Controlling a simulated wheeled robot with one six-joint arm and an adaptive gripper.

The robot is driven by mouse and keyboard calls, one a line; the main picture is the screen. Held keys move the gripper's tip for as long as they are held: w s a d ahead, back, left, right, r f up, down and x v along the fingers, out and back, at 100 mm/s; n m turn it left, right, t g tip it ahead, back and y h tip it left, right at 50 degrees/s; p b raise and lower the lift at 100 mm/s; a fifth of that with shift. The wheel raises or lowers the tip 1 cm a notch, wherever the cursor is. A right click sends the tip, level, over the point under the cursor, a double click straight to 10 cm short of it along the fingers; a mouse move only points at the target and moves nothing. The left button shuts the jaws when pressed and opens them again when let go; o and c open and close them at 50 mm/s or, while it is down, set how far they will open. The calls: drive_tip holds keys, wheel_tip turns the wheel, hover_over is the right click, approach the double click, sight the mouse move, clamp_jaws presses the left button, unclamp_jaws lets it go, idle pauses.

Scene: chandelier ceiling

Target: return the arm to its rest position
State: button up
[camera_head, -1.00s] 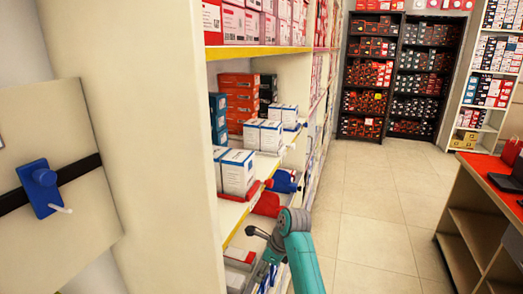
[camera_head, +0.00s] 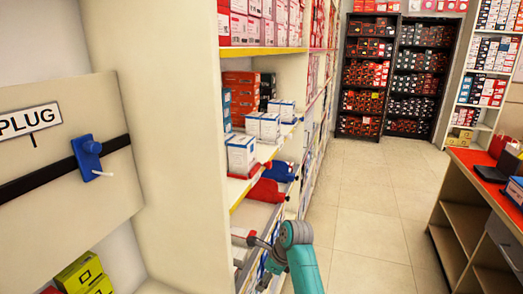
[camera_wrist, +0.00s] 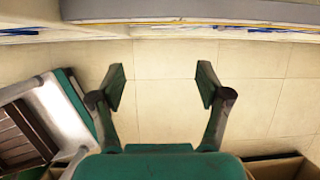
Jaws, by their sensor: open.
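My gripper (camera_wrist: 160,88) is open and empty in the wrist view. Its two dark fingers stand apart above pale floor tiles, with nothing between them. In the head view my teal arm shows at the bottom centre, in front of the shelf unit, and the gripper end (camera_head: 259,260) is partly hidden at the lower edge of the picture.
A shelf unit (camera_head: 176,120) with boxes stands close on the left. A panel (camera_head: 45,170) marked PLUG carries a blue plug (camera_head: 88,155). A counter (camera_head: 465,215) stands at the right. The tiled floor (camera_head: 365,215) between is clear.

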drive_tip(key=s+d+f+n+t, duration=0.25)
drive_tip(key=s+f, duration=0.25)
drive_tip(key=f, duration=0.3)
drive_tip(key=s+d+f+n+t, duration=0.1)
drive_tip(key=s+d+f+n, duration=0.15)
drive_tip(key=s+f, duration=0.45)
drive_tip(key=s+d+f+n+t+h, duration=0.1)
drive_tip(key=s+d+f+n, duration=0.15)
drive_tip(key=s, duration=0.55)
drive_tip(key=s+d+f+n+t+h, duration=0.1)
drive_tip(key=s+d+n+t, duration=0.15)
drive_tip(key=s, duration=0.45)
drive_tip(key=s+d+f+n+t, duration=0.1)
drive_tip(key=s+d, duration=0.3)
drive_tip(key=s, duration=0.4)
drive_tip(key=s+d+r+n+t+h, duration=0.1)
drive_tip(key=s+r+n, duration=0.4)
drive_tip(key=s+r, duration=0.6)
drive_tip(key=s+d+r+n+t+h, duration=0.1)
drive_tip(key=s+r+n, duration=0.4)
drive_tip(key=s+r, duration=0.6)
drive_tip(key=d+r+t, duration=0.1)
drive_tip(key=t, duration=0.1)
drive_tip(key=shift+s+d+r+n+t, duration=0.2)
drive_tip(key=shift+r+n+t, duration=0.1)
drive_tip(key=shift+r+t, duration=0.1)
